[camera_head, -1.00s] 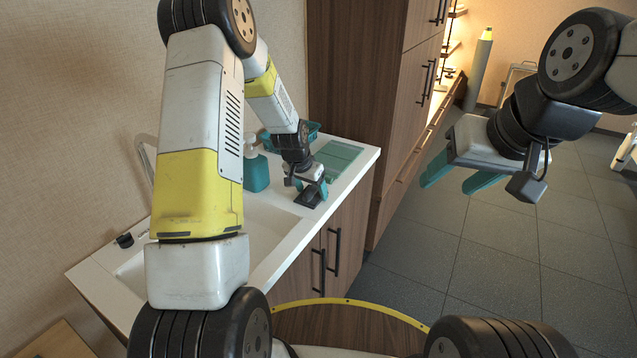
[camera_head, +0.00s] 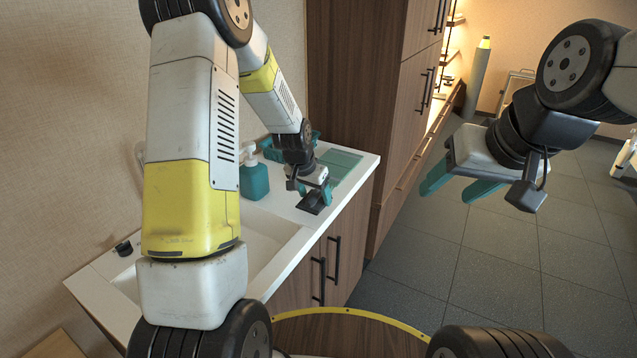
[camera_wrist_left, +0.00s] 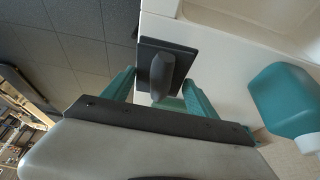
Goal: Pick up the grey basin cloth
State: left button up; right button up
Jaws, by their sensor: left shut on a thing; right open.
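The grey basin cloth (camera_head: 310,203) is a dark grey flat piece at the front edge of the white counter. In the left wrist view the cloth (camera_wrist_left: 163,52) is a dark square with a raised ridge in its middle. My left gripper (camera_head: 325,194) points down at the counter and is shut on the cloth. Its teal fingers (camera_wrist_left: 160,88) stand on either side of the ridge. I cannot tell whether the cloth touches the counter. My right gripper (camera_head: 458,189) is open and empty, over the floor at the right.
A teal soap bottle (camera_head: 254,180) stands left of my left gripper. A teal tray (camera_head: 272,150) and a green mat (camera_head: 343,163) lie behind it. The sink basin (camera_head: 262,240) is in front. A tall wooden cabinet (camera_head: 350,90) rises behind the counter.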

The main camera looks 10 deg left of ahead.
pick_arm(q)
jog(key=s+d+r, duration=0.1)
jog(key=s+d, duration=0.4)
jog(key=s, duration=0.6)
